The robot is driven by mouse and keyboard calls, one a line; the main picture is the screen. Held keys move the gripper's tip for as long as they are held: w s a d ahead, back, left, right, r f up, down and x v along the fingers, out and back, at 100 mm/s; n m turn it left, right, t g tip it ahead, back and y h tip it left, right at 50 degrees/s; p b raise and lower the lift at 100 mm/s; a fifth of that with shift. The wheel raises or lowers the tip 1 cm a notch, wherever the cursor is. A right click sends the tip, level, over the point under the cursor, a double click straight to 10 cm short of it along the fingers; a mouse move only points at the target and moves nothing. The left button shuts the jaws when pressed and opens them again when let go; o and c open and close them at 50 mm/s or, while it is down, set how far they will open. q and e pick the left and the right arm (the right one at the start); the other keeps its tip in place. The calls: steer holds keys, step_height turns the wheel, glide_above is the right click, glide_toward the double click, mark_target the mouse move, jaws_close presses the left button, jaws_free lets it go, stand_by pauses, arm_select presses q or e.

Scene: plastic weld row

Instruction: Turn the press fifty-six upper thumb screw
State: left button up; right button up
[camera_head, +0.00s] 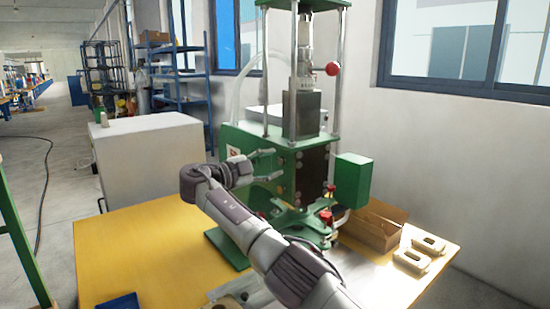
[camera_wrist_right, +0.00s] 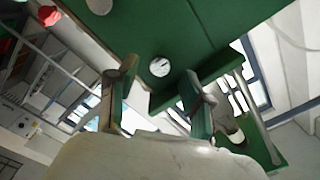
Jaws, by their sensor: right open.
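The green press (camera_head: 262,140) stands on the yellow table (camera_head: 135,245) in the head view. Small round pale screw heads show along its front, one of them an upper screw (camera_head: 299,156); I cannot tell which is the named one. My right gripper (camera_head: 280,164) is open beside the press front, with its fingers pointing at it. In the right wrist view a round silver screw (camera_wrist_right: 159,67) sits on the green panel (camera_wrist_right: 145,30), between and just beyond the open fingertips. No contact with it shows. My left gripper is not in view.
A green box (camera_head: 352,180) juts from the press's right side. A red ball handle (camera_head: 332,69) is higher up. An open cardboard box (camera_head: 372,232) and pale slotted parts (camera_head: 412,261) lie on the right. A white cabinet (camera_head: 150,160) stands behind the table. The table's left part is mostly clear.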

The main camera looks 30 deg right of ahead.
steer(key=shift+d, duration=0.9)
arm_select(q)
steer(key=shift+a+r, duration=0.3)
arm_select(e)
steer(key=shift+c, duration=0.4)
jaws_close()
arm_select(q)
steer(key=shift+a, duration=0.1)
arm_select(e)
steer(key=shift+f, duration=0.1)
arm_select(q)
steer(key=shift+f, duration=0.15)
